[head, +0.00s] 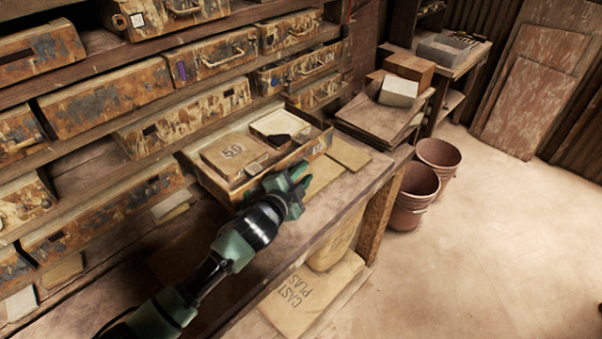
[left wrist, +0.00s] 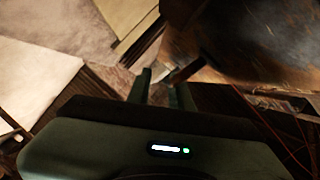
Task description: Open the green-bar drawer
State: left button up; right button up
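A drawer (head: 222,186) stands pulled out from the rack in the head view. It holds a tan block marked with a number (head: 234,153) and a pale tray-like piece (head: 280,125). I cannot make out a green bar on its front, which my gripper partly covers. My left gripper (head: 300,181) is at the drawer's front, near its right half. In the left wrist view the two fingers (left wrist: 162,88) stand apart, with a small grey handle-like piece (left wrist: 186,70) close to their tips. Whether they touch it is unclear. My right gripper is not in view.
Several shut, rusty drawers (head: 107,98) fill the rack at left and above. A flat tan slab (head: 348,154) lies on the bench right of the open drawer. The floor at right is clear.

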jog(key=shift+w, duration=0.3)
